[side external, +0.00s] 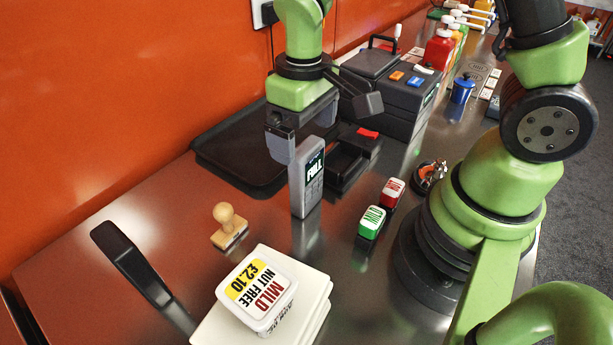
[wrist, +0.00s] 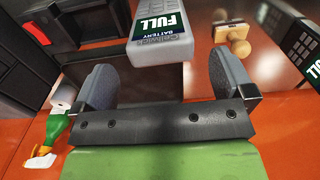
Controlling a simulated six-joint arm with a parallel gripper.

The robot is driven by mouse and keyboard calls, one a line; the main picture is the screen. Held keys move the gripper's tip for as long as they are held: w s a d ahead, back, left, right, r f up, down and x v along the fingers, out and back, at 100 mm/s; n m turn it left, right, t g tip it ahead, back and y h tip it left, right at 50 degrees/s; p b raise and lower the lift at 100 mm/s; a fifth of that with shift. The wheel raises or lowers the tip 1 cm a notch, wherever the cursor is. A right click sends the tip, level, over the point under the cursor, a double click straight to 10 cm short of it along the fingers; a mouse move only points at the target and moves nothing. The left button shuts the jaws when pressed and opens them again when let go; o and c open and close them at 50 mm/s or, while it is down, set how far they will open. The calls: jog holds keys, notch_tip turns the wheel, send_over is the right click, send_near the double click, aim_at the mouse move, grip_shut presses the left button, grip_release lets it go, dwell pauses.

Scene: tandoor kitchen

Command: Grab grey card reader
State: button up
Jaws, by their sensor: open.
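The grey card reader (side external: 306,182) stands upright on the steel counter, its dark screen reading "FULL". In the wrist view the reader (wrist: 160,52) shows its top end with "FULL BATTERY" on the screen, lying across from the gap between my two fingers. In the wrist view my gripper (wrist: 160,78) shows both fingers clear of the reader, with gaps on both sides. How deep the reader's top reaches between the fingers is hard to tell.
A black tray (side external: 222,172) and a dark till-like machine (side external: 388,92) stand behind. A wooden stamp (side external: 229,228), white tub (side external: 257,290), black handled tool (side external: 130,262), and green (side external: 372,222) and red (side external: 392,192) small blocks surround the reader. Bare counter lies just in front.

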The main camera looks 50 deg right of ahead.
aim_at(304, 145)
jog(key=shift+s+f, duration=0.1)
jog(key=shift+f, duration=2.6)
jog(key=c, duration=1.1)
jog(key=shift+r, duration=0.15)
